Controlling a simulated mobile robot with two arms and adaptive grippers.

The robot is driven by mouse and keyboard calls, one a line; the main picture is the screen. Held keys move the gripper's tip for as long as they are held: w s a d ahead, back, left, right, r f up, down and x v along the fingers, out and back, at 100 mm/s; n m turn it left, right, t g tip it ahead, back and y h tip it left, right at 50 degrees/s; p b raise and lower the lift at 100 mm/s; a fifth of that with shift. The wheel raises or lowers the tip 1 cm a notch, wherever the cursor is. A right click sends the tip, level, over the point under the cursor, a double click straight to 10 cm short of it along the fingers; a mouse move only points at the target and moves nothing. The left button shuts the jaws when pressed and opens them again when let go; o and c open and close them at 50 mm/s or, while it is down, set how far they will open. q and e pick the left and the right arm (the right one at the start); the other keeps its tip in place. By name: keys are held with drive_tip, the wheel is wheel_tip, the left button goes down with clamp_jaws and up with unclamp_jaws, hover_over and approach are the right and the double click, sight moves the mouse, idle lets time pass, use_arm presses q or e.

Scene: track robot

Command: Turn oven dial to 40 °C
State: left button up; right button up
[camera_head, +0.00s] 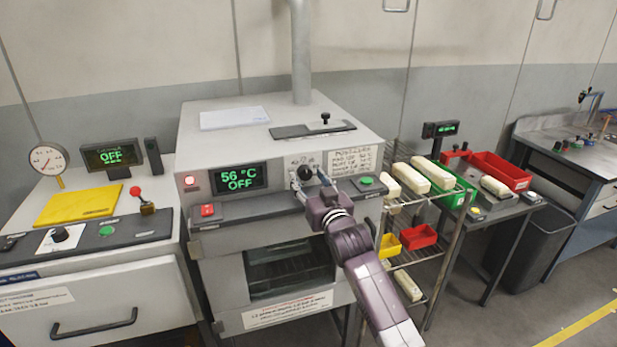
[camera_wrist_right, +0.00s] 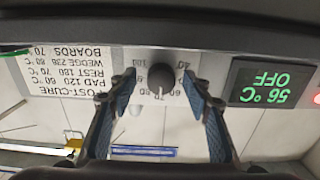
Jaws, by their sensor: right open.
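The oven dial (camera_head: 304,174) is a black round knob on the oven's front panel. It shows upside down in the right wrist view (camera_wrist_right: 161,78), with a pale pointer line and small numbers around it. The oven display (camera_head: 240,178) reads 56 °C and OFF in green. My right gripper (camera_head: 311,182) is open in front of the dial. In the right wrist view its fingers (camera_wrist_right: 159,82) stand on either side of the knob, with gaps visible. My left gripper is not in view.
A red switch (camera_head: 207,211) and a green button (camera_head: 366,180) flank the dial on the oven panel. A printed card (camera_wrist_right: 82,73) sits beside the dial. A wire rack (camera_head: 400,262) with pale blocks and bins stands right of the oven.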

drive_tip(key=shift+a, duration=0.1)
drive_tip(key=c, duration=1.2)
drive_tip(key=shift+o, duration=0.2)
